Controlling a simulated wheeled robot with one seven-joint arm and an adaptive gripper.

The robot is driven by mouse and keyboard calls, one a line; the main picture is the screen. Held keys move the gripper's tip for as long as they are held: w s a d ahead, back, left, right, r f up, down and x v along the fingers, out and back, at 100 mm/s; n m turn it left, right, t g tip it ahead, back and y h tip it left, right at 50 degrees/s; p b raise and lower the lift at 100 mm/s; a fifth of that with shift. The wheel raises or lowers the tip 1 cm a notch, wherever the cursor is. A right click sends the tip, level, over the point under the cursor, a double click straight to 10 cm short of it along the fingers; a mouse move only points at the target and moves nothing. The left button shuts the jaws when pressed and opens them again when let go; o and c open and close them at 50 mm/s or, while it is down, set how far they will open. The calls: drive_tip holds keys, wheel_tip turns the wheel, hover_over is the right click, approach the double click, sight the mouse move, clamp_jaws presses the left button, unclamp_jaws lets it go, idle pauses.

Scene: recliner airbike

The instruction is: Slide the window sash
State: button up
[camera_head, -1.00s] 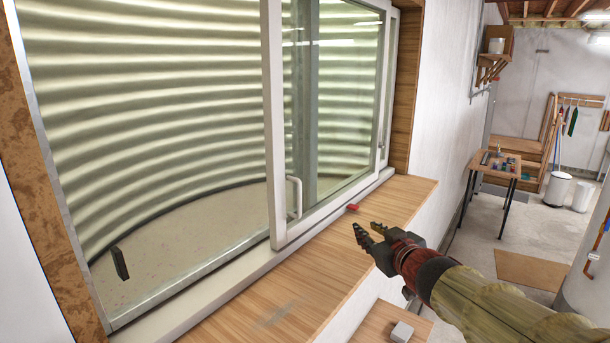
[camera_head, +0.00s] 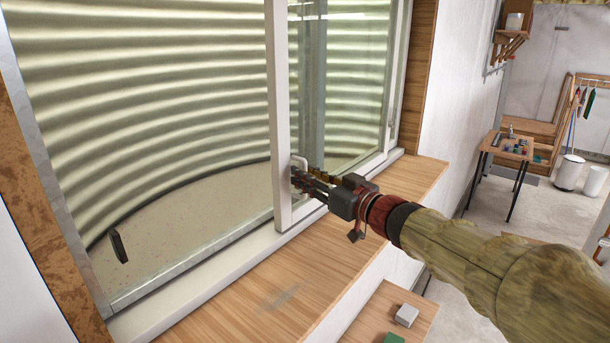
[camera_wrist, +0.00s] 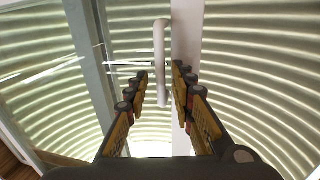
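The window sash (camera_head: 280,130) is a white-framed glass pane on the right part of the window, with the opening to its left uncovered. Its white upright bar handle (camera_wrist: 160,55) shows in the wrist view between my fingertips. My gripper (camera_head: 305,183) is at the handle, low on the sash's left stile, and partly hides it in the head view. In the wrist view my gripper (camera_wrist: 161,78) is open, with one finger on each side of the handle and a visible gap to each. I cannot tell any contact.
A wooden sill (camera_head: 270,290) runs below the window. A lower wooden surface (camera_head: 365,325) holds a small white box (camera_head: 406,315) and a green item (camera_head: 393,338). A small table (camera_head: 515,145) is far right.

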drive_tip(key=shift+w+a, duration=0.25)
drive_tip(key=shift+a, duration=0.1)
drive_tip(key=shift+c, duration=0.3)
clamp_jaws()
idle(0.5)
